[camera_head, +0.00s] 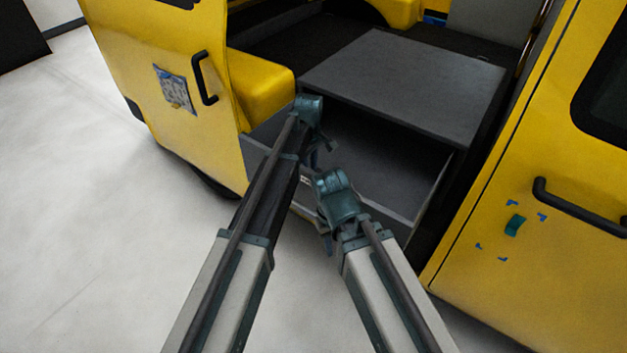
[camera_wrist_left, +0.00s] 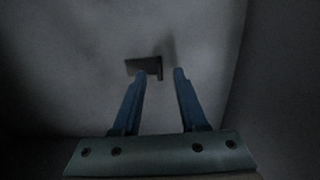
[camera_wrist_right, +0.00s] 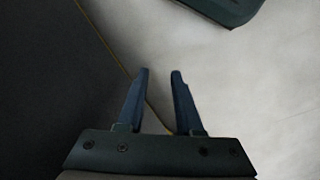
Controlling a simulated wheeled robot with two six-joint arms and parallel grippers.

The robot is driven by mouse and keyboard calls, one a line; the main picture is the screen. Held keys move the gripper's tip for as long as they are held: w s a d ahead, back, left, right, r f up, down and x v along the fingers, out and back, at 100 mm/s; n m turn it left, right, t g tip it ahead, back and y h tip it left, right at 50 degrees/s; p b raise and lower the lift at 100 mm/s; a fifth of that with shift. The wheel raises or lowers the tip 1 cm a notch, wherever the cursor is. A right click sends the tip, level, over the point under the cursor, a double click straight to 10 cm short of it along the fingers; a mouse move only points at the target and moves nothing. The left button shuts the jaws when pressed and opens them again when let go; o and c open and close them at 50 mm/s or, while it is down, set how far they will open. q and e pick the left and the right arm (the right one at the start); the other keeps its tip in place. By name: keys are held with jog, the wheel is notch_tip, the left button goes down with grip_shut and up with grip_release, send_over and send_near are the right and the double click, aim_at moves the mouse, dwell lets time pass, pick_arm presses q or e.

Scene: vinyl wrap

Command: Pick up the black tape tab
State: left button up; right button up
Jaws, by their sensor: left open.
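The black tape tab (camera_wrist_left: 142,66) shows in the left wrist view as a small dark rectangle against a dim grey surface (camera_wrist_left: 90,40), with a soft shadow beside it. My left gripper (camera_wrist_left: 161,72) is open and empty. Its left fingertip lies at the tab's lower right part in the picture, and the tab's right end reaches slightly into the gap. I cannot tell whether they touch. In the head view my left gripper (camera_head: 322,150) is at the open compartment of the yellow vehicle; the tab cannot be made out there. My right gripper (camera_wrist_right: 160,72) is open and empty.
A dark grey shelf (camera_head: 410,80) covers the compartment, with a grey inner floor (camera_head: 385,165) below. A yellow door (camera_head: 165,75) with a black handle stands left, a yellow panel (camera_head: 550,250) with blue corner marks right. The pale floor (camera_head: 80,220) is clear.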

pick_arm(q)
jog(key=shift+f, duration=0.15)
grip_shut()
dwell(1.4)
